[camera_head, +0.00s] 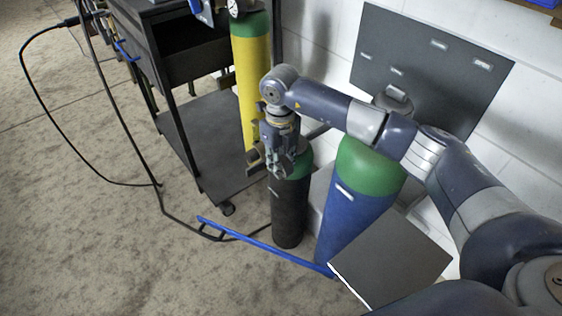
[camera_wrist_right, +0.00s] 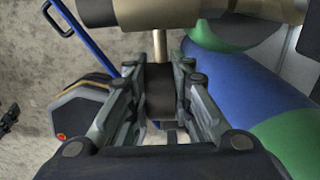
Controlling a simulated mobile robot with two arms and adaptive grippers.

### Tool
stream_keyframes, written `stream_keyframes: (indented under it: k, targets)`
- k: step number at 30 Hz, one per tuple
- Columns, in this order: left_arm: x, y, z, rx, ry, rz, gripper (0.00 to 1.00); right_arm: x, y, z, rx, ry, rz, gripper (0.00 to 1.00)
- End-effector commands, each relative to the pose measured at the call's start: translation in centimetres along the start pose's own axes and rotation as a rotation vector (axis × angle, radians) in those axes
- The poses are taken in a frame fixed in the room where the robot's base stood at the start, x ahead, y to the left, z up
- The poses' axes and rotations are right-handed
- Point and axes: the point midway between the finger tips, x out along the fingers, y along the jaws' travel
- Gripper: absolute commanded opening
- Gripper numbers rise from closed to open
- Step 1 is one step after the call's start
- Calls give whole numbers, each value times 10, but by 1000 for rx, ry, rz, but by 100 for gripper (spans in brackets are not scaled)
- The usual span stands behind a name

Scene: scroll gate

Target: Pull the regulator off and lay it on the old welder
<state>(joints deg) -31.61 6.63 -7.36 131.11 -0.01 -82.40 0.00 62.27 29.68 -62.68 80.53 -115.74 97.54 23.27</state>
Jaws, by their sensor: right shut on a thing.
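My right gripper (camera_head: 283,170) points down at the top of a short black cylinder with a green shoulder (camera_head: 291,205). In the right wrist view its two fingers (camera_wrist_right: 160,85) are closed on a dark block, which I take to be part of the regulator (camera_wrist_right: 160,95). A thin brass stem runs from this block to a tan round part (camera_wrist_right: 140,10). In the head view the gripper hides most of the regulator, so I cannot tell whether it is still joined to the cylinder. I cannot tell for sure which thing is the old welder. My left gripper is not in view.
A black cart (camera_head: 190,120) with a yellow cylinder (camera_head: 254,85) and a gauge (camera_head: 235,8) stands at the left. A blue cylinder with a green top (camera_head: 350,210) is close on the right. A dark flat-topped box (camera_head: 390,262), a blue bar (camera_head: 265,245) and black cables (camera_head: 45,135) are nearby.

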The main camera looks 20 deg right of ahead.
Motion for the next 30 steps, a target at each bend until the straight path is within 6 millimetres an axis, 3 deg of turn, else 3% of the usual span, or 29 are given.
stream_keyframes:
  k: [30]
  targets:
    - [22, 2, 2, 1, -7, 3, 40, -2, 30, 1, 1, -5, -1, 0]
